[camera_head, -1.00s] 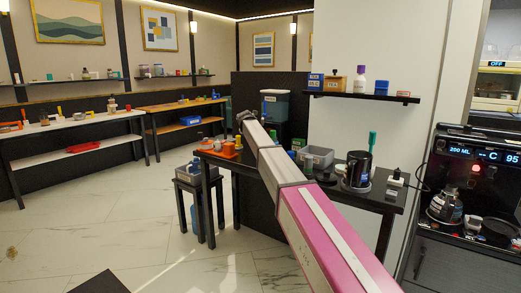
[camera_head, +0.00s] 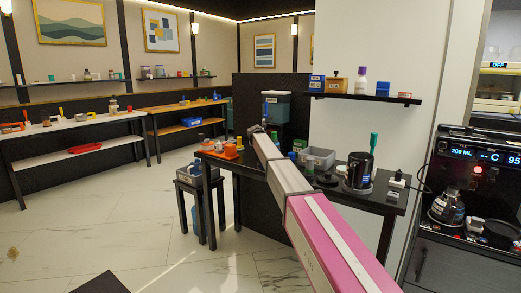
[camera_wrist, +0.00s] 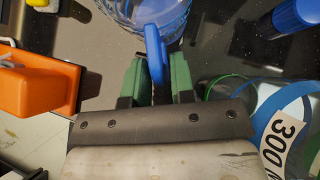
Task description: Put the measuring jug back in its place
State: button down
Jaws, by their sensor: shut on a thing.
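The measuring jug (camera_wrist: 125,14) is clear with a blue handle (camera_wrist: 154,48), at the top of the wrist view and cut off by the frame edge. My gripper (camera_wrist: 158,75) has green fingers shut on that handle, one on each side. In the head view my gripper (camera_head: 258,130) is at the far end of my arm, over the dark table, and the jug cannot be made out there. A blue band with a white label reading "300" (camera_wrist: 286,140) lies to the right of my gripper beside a green curved rim; what it belongs to is unclear.
An orange block-like container (camera_wrist: 38,92) sits on an orange tray close left of my gripper. A blue cylinder (camera_wrist: 297,14) is at upper right. On the dark table, a grey bin (camera_head: 318,158) and a dark jug-like vessel (camera_head: 359,170) stand further right.

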jog(key=shift+f, duration=0.1)
jog(key=c, duration=1)
grip_release()
jog(key=shift+o, duration=0.2)
jog(key=v, duration=1.2)
